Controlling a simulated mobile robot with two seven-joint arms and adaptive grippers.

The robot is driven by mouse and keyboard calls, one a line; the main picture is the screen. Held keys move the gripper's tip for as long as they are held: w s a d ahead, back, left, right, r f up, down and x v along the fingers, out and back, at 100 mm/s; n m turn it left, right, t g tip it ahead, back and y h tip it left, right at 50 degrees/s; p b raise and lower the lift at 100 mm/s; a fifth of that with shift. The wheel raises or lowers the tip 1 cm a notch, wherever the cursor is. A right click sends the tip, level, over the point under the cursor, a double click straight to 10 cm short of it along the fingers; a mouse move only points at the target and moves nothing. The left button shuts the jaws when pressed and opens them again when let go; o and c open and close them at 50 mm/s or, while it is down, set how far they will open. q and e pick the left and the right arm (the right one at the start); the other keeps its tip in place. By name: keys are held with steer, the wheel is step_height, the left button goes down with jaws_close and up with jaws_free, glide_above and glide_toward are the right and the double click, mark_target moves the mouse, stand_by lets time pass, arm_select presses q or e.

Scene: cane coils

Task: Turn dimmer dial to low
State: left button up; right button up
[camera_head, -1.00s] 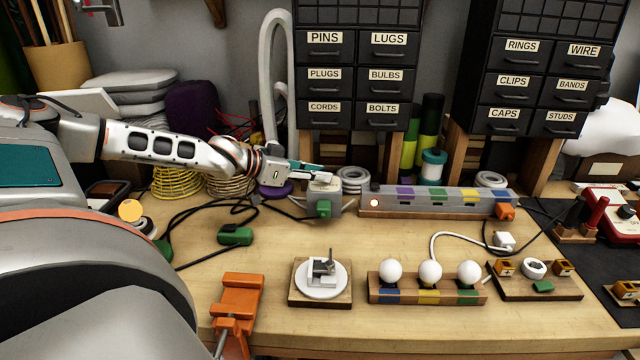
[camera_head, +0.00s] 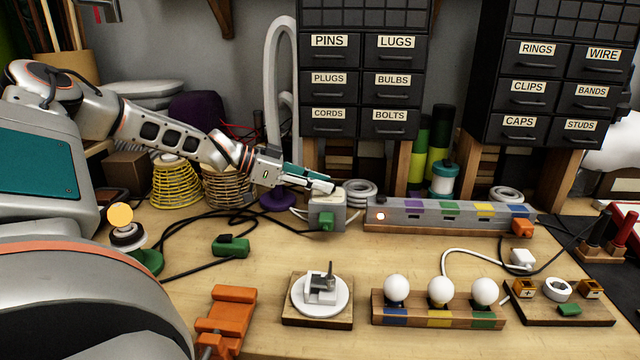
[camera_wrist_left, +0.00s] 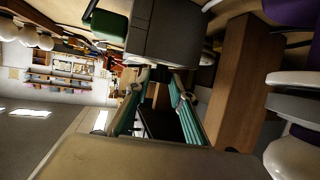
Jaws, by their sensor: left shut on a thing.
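A grey box (camera_head: 327,215) with a green plug in its front stands near the back middle of the bench. My left gripper (camera_head: 326,187) reaches in from the left and is shut at the top of this box. The dimmer dial appears to be between its fingertips and is hidden by them, so its setting cannot be read. In the left wrist view, the teal fingers (camera_wrist_left: 160,85) close in against the grey box (camera_wrist_left: 165,32). A small lamp with a glowing yellow bulb (camera_head: 120,215) stands at the left. My right gripper is not in view.
A grey power strip (camera_head: 408,224) lies right of the box. Black cords and a green connector (camera_head: 231,246) lie left of it. A white disc on a wooden base (camera_head: 318,297), a bulb holder (camera_head: 440,318) and an orange clamp (camera_head: 229,312) are in front. Drawer cabinets (camera_head: 361,95) stand behind.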

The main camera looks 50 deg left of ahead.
arm_select(q)
steer(key=o, duration=1.1)
steer(key=shift+w+r, duration=0.1)
steer(key=v, duration=1.2)
